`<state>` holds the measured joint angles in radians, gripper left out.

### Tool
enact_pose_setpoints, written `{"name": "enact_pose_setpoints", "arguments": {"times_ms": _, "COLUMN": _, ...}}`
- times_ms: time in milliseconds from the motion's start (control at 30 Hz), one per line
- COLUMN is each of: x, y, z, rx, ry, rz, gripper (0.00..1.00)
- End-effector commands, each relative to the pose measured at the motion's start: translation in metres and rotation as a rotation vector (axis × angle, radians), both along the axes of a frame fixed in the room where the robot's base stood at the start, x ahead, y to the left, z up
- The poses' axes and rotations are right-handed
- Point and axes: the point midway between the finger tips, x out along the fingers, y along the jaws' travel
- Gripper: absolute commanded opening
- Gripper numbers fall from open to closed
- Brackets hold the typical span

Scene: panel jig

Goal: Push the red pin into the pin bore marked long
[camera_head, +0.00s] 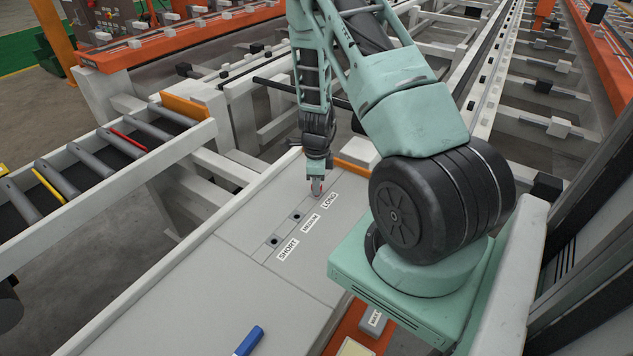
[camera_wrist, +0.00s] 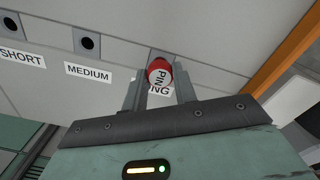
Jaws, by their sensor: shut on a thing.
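The red pin (camera_wrist: 160,72), with "PIN" on its end, is between the two fingers of my gripper (camera_wrist: 160,92) in the wrist view. My gripper is shut on it. The pin is over the long bore's place and hides that bore; I cannot tell how deep it sits, if it is in at all. The long label (camera_head: 330,199) lies beside my gripper (camera_head: 316,186) in the head view, and the fingers partly cover it in the wrist view. The grey panel (camera_head: 215,285) carries the row of bores.
The medium bore (camera_head: 296,216) and short bore (camera_head: 273,241) look open and empty, with labels beside them. A blue-handled object (camera_head: 249,341) lies near the panel's front. An orange block (camera_head: 351,167) stands close behind my gripper. A roller conveyor (camera_head: 90,165) is at the left.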

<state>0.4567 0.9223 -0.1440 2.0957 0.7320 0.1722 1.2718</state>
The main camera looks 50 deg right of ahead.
Motion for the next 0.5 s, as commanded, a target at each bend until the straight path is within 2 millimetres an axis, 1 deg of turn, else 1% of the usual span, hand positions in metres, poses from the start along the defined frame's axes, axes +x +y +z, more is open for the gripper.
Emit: {"name": "enact_pose_setpoints", "arguments": {"times_ms": 500, "x": 0.0, "y": 0.0, "z": -0.014, "rx": 0.0, "ry": 0.0, "rz": 0.0, "gripper": 0.01}}
